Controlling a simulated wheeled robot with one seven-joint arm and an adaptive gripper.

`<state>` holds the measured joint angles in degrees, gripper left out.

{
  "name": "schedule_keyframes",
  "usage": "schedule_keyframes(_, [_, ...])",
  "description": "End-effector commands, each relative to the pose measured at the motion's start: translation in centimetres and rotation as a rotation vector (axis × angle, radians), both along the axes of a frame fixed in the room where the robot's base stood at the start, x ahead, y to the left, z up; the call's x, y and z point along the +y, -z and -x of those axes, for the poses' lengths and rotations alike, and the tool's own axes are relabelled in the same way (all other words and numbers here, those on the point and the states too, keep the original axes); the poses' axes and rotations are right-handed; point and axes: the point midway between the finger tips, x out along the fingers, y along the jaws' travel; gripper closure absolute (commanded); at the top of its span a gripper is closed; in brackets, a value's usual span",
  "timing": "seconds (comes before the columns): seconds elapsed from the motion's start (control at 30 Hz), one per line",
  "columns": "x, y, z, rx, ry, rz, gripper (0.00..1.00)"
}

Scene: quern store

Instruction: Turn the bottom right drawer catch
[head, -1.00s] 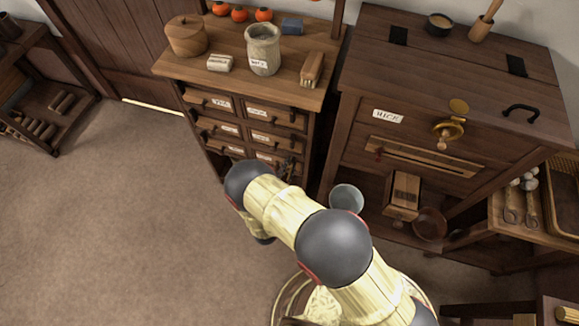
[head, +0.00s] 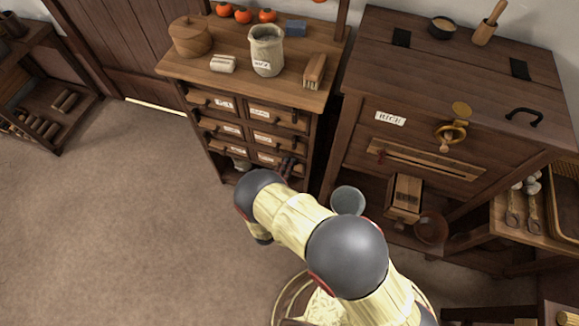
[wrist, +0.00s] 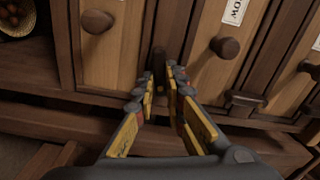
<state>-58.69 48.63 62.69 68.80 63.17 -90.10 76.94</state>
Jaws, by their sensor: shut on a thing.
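The drawer cabinet (head: 213,170) stands at centre, with labelled drawers in two columns; my arm covers part of its lower right. My gripper (head: 288,167) is at the low right of its front. In the wrist view my gripper (wrist: 160,80) has its fingertips closed in on a dark catch (wrist: 159,62), which sits between two drawer fronts and stands roughly upright in the picture. The bottom right drawer (wrist: 112,55), with a round knob (wrist: 97,21), is left of the catch. The fingers hide the catch's lower part.
Another dark catch (wrist: 243,99) and a knob (wrist: 225,47) lie right of my fingers. A basket (wrist: 17,17) is at the wrist view's upper left. The big chest (head: 350,150) stands close to the cabinet's right, with a grey bucket (head: 347,200) near my arm. Open floor lies left.

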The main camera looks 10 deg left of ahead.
Motion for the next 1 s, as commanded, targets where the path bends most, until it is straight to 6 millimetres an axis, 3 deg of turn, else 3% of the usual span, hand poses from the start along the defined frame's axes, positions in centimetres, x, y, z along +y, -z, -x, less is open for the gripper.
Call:
schedule_keyframes(0.4, [-0.05, -0.05, 0.06, -0.013, 0.001, -0.208, 1.00])
schedule_keyframes(1.0, [-0.13, -0.03, 0.10, -0.014, 0.001, -0.243, 1.00])
